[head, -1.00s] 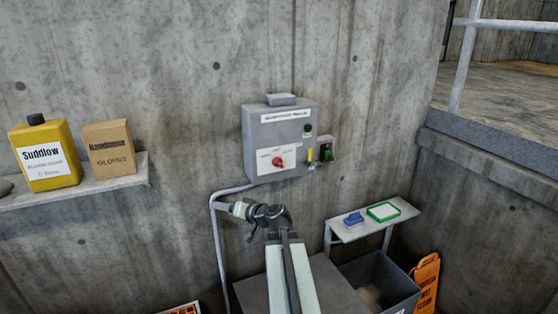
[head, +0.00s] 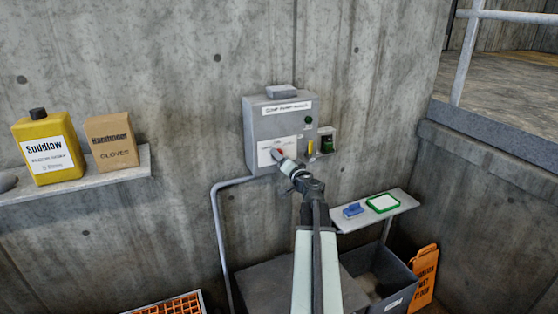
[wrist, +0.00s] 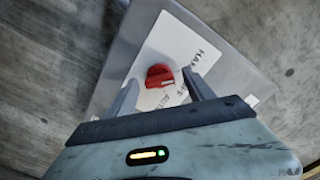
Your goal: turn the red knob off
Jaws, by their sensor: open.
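The red knob (wrist: 160,76) sits on a white label plate (wrist: 185,50) on the front of a grey control box (head: 262,130). In the head view my gripper (head: 277,155) is at the plate and hides most of the knob, with a bit of red (head: 281,152) showing. In the wrist view my gripper (wrist: 160,92) is open, with one finger on each side of the knob and space between. I cannot tell how far the fingertips are from the plate. The wrist view is tilted, and the knob's setting is not readable.
A small shelf (head: 402,206) is below right. A left shelf (head: 140,165) holds a yellow bottle (head: 45,147) and a carton (head: 111,140).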

